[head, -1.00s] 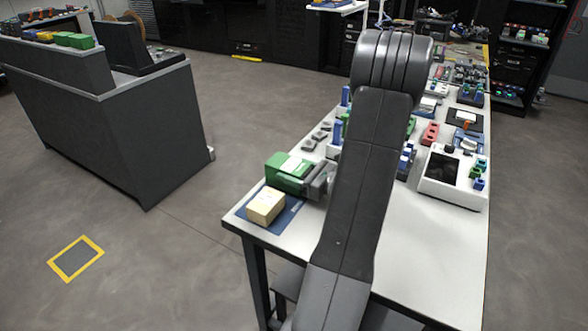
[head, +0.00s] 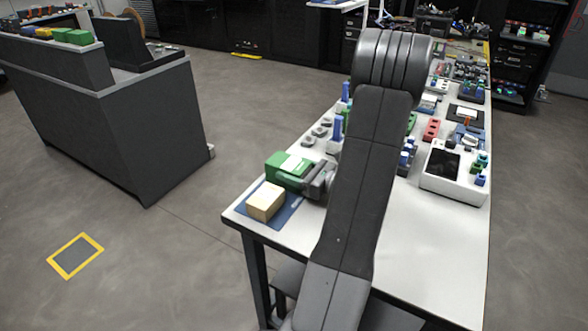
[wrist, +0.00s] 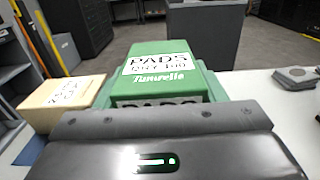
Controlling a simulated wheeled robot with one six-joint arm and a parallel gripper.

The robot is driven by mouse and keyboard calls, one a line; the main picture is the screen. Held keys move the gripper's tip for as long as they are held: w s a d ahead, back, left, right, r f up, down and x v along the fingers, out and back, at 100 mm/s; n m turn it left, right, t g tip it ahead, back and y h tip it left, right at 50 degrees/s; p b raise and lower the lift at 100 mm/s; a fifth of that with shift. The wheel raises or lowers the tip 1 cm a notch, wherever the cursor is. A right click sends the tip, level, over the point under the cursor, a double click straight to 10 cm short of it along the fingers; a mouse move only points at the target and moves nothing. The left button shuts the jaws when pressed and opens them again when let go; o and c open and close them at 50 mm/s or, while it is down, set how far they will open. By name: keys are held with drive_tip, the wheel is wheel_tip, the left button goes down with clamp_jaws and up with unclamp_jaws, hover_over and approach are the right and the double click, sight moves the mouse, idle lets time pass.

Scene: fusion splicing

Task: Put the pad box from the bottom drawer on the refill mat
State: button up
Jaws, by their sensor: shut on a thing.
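The green pad box (head: 284,177), with a white label reading PADS, is in my gripper (head: 315,180) near the table's front left corner. In the wrist view the green box (wrist: 165,75) stands straight ahead of the dark gripper body, whose fingers are shut on it. The blue refill mat (head: 291,210) lies on the table corner, partly covered. The green box is at the mat's far side; I cannot tell whether it touches the mat.
A cream box (head: 265,202) sits on the mat, close beside the green box; it also shows in the wrist view (wrist: 62,100). Small grey parts (head: 320,130) and blue posts stand behind. The white table top (head: 420,250) is clear at the front right.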

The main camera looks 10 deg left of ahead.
drive_tip(key=shift+f, duration=0.15)
drive_tip(key=o, duration=1.2)
drive_tip(key=v, duration=1.3)
drive_tip(key=shift+s+d, duration=0.15)
drive_tip(key=shift+d, duration=0.25)
